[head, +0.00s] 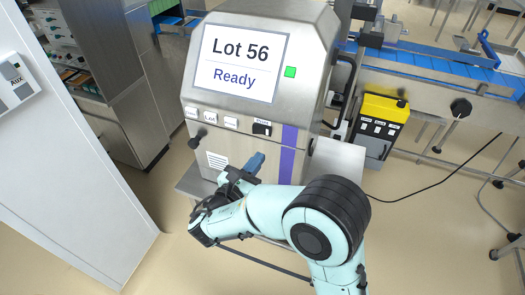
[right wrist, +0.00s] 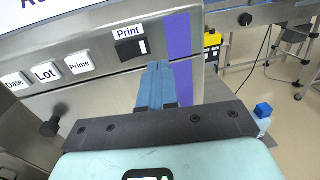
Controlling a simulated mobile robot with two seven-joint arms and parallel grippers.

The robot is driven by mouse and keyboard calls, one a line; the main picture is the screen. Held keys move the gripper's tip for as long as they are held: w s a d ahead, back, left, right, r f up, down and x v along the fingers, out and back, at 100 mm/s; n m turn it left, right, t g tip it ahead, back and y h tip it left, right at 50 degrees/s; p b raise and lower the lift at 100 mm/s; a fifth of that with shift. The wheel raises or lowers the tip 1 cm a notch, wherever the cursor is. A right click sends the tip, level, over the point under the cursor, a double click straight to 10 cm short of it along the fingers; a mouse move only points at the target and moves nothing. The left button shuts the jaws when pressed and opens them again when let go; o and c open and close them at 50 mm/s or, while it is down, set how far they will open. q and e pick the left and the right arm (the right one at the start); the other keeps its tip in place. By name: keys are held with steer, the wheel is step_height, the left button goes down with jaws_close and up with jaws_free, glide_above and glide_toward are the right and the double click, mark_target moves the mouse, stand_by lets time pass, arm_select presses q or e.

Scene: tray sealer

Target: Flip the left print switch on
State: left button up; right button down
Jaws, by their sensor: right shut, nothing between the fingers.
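The print switch (head: 262,129) is a black rocker on the steel front panel of the tray sealer (head: 190,85), below its screen. In the right wrist view the switch (right wrist: 130,50) sits under a "Print" label, with a white mark at its right end. My right gripper (head: 256,161) is shut and empty, its blue fingers pointing at the panel below the switch. In the right wrist view its fingertips (right wrist: 158,68) appear just below and right of the switch; I cannot tell whether they touch the panel. My left gripper is out of view.
The screen (head: 240,62) reads "Lot 56 Ready", with a green square beside it. White Date, Lot and Prime buttons (right wrist: 45,71) line up left of the switch. A black knob (right wrist: 50,127) sticks out below them. A yellow-topped box (head: 384,108) stands to the right.

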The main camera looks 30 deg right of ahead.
steer(key=s+a, duration=0.1)
steer(key=s, duration=0.1)
steer(key=s+a, duration=0.2)
steer(key=shift+a+f+b, duration=0.15)
steer(key=shift+a+b, duration=0.15)
steer(key=shift+f, duration=0.1)
steer(key=s+d+f+m+g+y, duration=0.25)
steer(key=s+f+g, duration=0.25)
steer(key=f, duration=0.8)
steer(key=s+d+f+m+g+y, duration=0.1)
steer(key=s+f+g+y, duration=0.4)
steer(key=f, duration=0.8)
steer(key=s+a+f+m+g+y, duration=0.5)
steer(key=s+a+f+m+y, duration=0.4)
steer(key=s+f+m, duration=0.4)
step_height(320, 180, down, 7)
steer(key=m+t+y, duration=0.2)
steer(key=m+t, duration=0.2)
steer(key=m, duration=0.8)
steer(key=shift+w, duration=0.2)
